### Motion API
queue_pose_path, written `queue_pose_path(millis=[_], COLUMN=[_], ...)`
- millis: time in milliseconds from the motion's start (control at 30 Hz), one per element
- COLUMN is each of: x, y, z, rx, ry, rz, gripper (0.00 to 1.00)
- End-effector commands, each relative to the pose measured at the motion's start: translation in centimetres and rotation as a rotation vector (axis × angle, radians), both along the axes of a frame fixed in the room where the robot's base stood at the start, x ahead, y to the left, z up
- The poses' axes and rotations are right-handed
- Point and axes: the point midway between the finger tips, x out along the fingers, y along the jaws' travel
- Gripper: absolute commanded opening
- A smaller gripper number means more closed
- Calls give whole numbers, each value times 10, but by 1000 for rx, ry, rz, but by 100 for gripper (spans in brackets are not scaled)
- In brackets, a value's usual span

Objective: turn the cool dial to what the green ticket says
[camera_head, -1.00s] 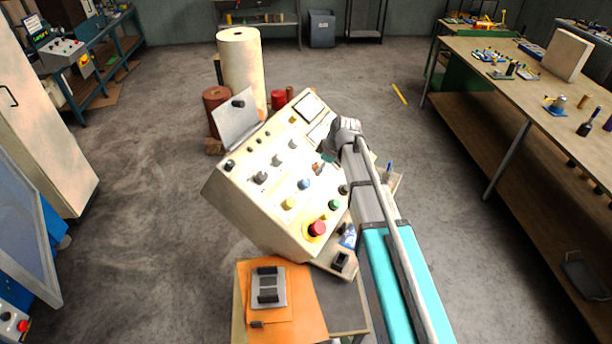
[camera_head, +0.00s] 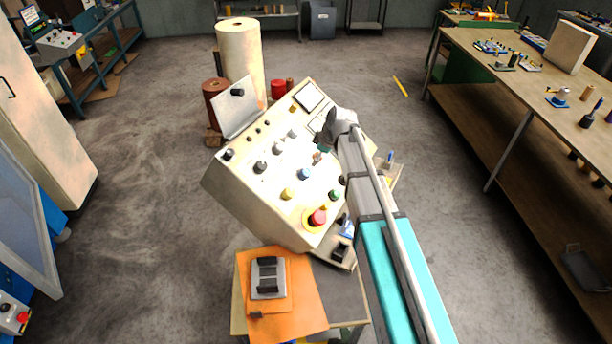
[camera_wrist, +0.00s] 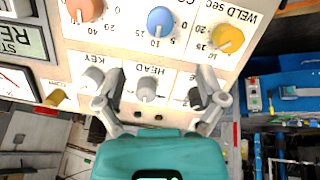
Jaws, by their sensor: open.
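The blue dial (camera_wrist: 160,20) sits at the top middle of the wrist view, with part of a label starting "CO" above it and numbers such as 5, 10 and 15 around it. Its exact setting cannot be read. It also shows on the sloping panel in the head view (camera_head: 305,174). My gripper (camera_wrist: 160,82) is open and empty, its fingers spread on either side of the grey HEAD knob (camera_wrist: 147,88), below the blue dial in the picture. Whether the fingers touch the panel cannot be told. I cannot make out a green ticket in either view.
An orange dial (camera_wrist: 85,8) is left of the blue one and a yellow WELD SEC dial (camera_wrist: 228,38) right of it. The panel (camera_head: 235,195) also carries a red stop button (camera_head: 318,216) and a raised flap (camera_head: 238,112). A workbench (camera_head: 480,65) stands at right.

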Motion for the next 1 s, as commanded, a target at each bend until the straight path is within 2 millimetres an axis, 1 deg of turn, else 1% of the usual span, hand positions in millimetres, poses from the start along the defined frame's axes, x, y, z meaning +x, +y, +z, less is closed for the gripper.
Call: queue_pose_path(millis=[33,100,1000], x=[2,3,20], y=[1,3,29], z=[-8,-14,-83], rx=[0,0,0], ry=[0,-1,0], rz=[-1,-1,-1], gripper=[89,89,89])
